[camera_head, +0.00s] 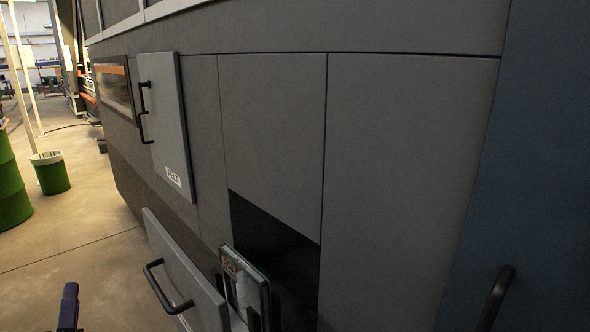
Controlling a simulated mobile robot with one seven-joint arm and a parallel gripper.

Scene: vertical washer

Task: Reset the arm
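No gripper that I can make out shows in the head view. A dark blue upright part (69,307) juts in at the lower left edge. It is cut off by the frame, and I cannot tell what it is. The grey washer (400,150) fills most of the view.
A panel door with a black handle (165,125) stands ajar at upper left. Below it, a front with a handle (185,275) is pulled out, beside a glass-like block (245,285) at a dark opening (275,250). Concrete floor (75,225) is clear at left, near green bins (50,175).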

